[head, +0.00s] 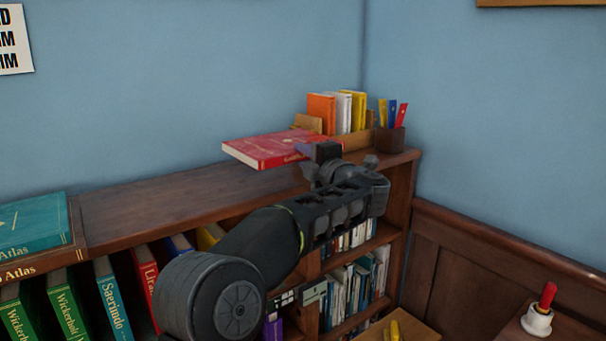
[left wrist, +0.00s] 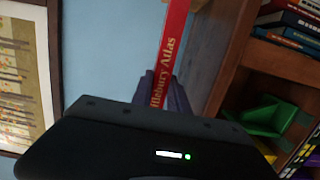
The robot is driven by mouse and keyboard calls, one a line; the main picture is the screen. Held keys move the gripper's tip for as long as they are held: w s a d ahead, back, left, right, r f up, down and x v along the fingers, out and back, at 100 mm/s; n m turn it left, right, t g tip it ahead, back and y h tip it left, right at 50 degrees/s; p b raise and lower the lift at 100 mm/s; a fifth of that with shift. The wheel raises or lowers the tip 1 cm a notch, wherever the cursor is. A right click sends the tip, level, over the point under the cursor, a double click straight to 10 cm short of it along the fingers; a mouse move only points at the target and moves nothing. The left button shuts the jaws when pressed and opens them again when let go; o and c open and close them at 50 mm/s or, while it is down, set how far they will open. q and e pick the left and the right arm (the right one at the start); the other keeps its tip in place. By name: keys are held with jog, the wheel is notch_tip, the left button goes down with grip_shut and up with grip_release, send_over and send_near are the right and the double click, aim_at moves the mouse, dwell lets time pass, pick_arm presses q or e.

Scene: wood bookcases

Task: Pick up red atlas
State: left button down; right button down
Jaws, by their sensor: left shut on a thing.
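The red atlas (head: 265,149) is a flat red book above the right part of the bookcase top, near the wall corner. My left gripper (head: 312,160) is shut on its near right edge, and the gripper partly hides that corner. In the left wrist view the red spine (left wrist: 171,55) reads "Atlas" and stands between the purple-grey fingertips (left wrist: 165,92). The book appears level and slightly above the shelf top; the exact gap is hard to tell. My right gripper is not in view.
An orange-white-yellow book row (head: 343,112) and a pen cup (head: 390,138) stand behind, at the right end. A teal atlas (head: 33,222) lies at the left. The bookcase top (head: 160,203) between is clear. Below are shelves of books.

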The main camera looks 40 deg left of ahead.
pick_arm(q)
jog(key=shift+r, duration=0.95)
